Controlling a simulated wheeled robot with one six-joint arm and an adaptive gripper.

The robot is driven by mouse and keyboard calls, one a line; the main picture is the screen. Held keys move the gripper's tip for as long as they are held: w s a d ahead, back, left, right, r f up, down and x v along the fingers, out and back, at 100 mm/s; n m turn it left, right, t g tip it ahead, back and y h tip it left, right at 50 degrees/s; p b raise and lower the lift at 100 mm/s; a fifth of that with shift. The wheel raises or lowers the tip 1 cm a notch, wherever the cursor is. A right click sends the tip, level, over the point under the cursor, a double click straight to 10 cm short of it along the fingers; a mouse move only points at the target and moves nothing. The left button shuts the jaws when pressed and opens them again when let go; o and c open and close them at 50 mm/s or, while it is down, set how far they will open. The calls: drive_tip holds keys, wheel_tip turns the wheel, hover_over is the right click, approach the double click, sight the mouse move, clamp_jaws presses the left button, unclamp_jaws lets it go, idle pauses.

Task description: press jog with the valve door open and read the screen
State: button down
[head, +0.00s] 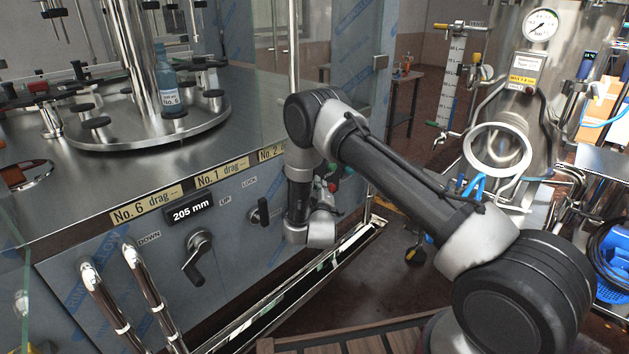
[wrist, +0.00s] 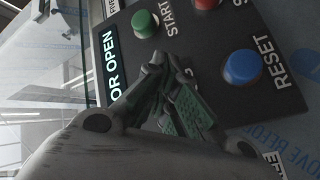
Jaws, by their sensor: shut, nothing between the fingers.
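In the wrist view a black control panel (wrist: 222,98) carries a green START button (wrist: 145,23), a blue RESET button (wrist: 242,67) and part of a red button (wrist: 205,4) at the top edge. A small screen (wrist: 111,58) on the panel's left shows lettering that reads "OR OPEN"; its start is hidden. My gripper (wrist: 160,62) is shut and empty, its fingertips over the panel below the START button. A label behind the fingers is mostly covered, and no jog button shows. I cannot tell whether the fingertips touch anything. The valve door cannot be made out.
In the head view a steel machine bears a turntable (head: 118,128) with a bottle (head: 168,85). Its front has a "205 mm" display (head: 190,208), a crank (head: 197,258) and a lock knob (head: 260,212). A steel tank (head: 530,95) with a gauge stands at right.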

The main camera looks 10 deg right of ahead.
drive_tip(key=shift+s+d, duration=0.65)
drive_tip(key=shift+s, duration=0.3)
drive_tip(key=s+d, duration=0.1)
drive_tip(key=s, duration=0.1)
drive_tip(key=s+d, duration=0.2)
idle(0.6)
